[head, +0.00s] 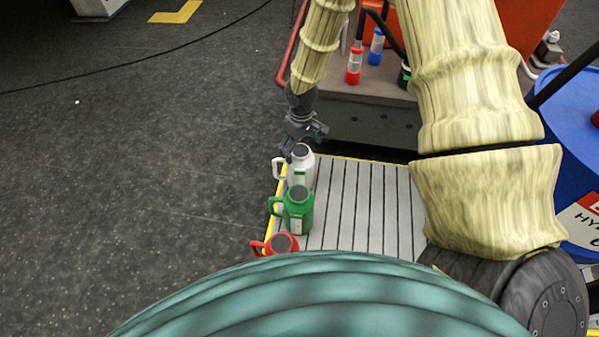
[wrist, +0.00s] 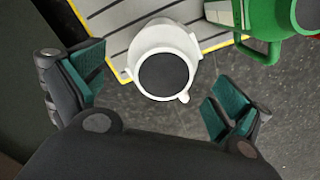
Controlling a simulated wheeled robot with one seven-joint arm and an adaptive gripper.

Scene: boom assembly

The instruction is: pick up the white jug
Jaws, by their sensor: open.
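The white jug (head: 301,167) stands upright on a grey slatted platform, at its far left corner, with its handle to the left. In the wrist view the white jug (wrist: 165,62) shows from above, with a dark round lid. My gripper (head: 300,143) is just behind and above the jug in the head view. In the wrist view my gripper (wrist: 155,95) is open, its green-padded fingers spread to the left and right of the jug, with visible gaps. The jug's handle is mostly hidden in the wrist view.
A green jug (head: 298,212) stands close in front of the white one and also shows in the wrist view (wrist: 265,25). A red jug (head: 282,244) is nearer me. The slatted platform (head: 365,205) is clear to the right. Red (head: 353,66) and blue (head: 376,47) bottles stand behind.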

